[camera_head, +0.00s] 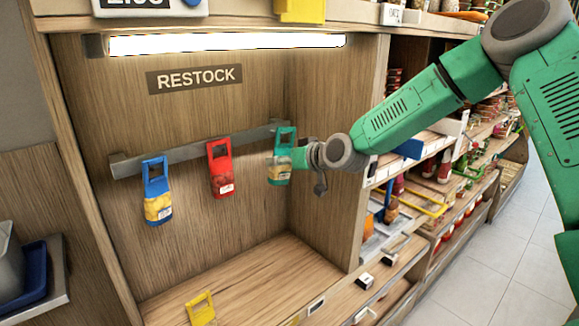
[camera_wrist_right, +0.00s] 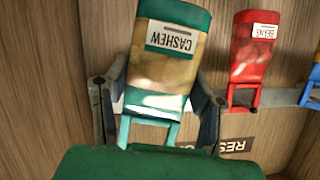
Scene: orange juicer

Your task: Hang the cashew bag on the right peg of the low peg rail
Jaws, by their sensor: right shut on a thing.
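The cashew bag (camera_head: 279,168) is teal with a pale window and a loop handle, and it is upright at the right end of the low peg rail (camera_head: 190,151). Its CASHEW label shows upside down in the right wrist view (camera_wrist_right: 165,62). My right gripper (camera_head: 284,160) is shut on this bag, with a finger on each side of it in the wrist view. The handle overlaps the rail's right end. The right peg is hidden, so I cannot tell whether the loop is around it. My left gripper is not in view.
A red beans bag (camera_head: 221,171) hangs at the rail's middle and a blue bag (camera_head: 157,195) at its left. A RESTOCK sign (camera_head: 195,79) is above. The cubby's right wall (camera_head: 335,150) stands close to my right arm. A yellow item (camera_head: 201,308) is on the cubby floor.

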